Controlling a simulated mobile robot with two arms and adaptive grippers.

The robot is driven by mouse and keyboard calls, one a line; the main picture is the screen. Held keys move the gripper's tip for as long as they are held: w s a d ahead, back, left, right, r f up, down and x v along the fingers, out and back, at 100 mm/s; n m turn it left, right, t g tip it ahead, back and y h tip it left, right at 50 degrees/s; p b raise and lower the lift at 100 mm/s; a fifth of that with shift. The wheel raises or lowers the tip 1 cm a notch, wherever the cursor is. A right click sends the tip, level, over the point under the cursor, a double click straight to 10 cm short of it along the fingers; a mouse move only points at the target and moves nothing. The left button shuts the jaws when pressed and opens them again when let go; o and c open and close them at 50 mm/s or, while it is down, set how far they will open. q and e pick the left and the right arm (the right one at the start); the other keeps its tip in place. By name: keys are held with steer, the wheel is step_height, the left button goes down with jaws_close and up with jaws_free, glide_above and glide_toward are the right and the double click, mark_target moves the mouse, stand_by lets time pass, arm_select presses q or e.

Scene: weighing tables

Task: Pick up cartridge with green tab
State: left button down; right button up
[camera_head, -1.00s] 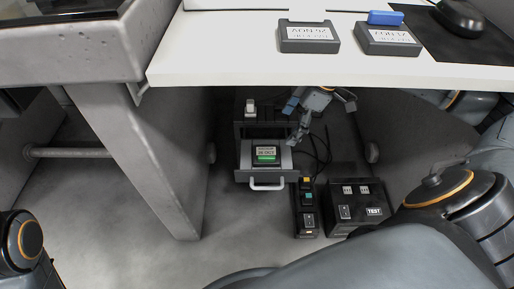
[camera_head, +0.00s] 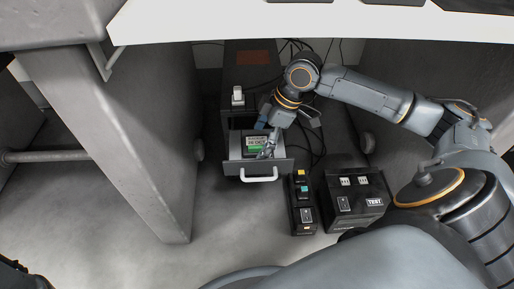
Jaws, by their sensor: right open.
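The cartridge (camera_head: 255,142) is dark with a white label and a green tab. It lies in the open drawer (camera_head: 258,167) of a small dark cabinet under the white table. My right gripper (camera_head: 268,152) is over the drawer at the cartridge's right side, pointing down, open. The view is too small to tell whether a finger touches the cartridge. My left gripper is out of view.
The white table edge (camera_head: 300,27) runs above the cabinet. A white switch-like piece (camera_head: 238,95) sits on the cabinet. A button strip (camera_head: 303,203) and a black TEST box (camera_head: 356,198) stand on the floor to the right. A grey table leg (camera_head: 135,140) is at the left; floor between is clear.

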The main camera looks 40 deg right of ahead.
steer(key=shift+f, duration=0.15)
steer(key=c, duration=1.3)
steer(key=shift+o, duration=0.2)
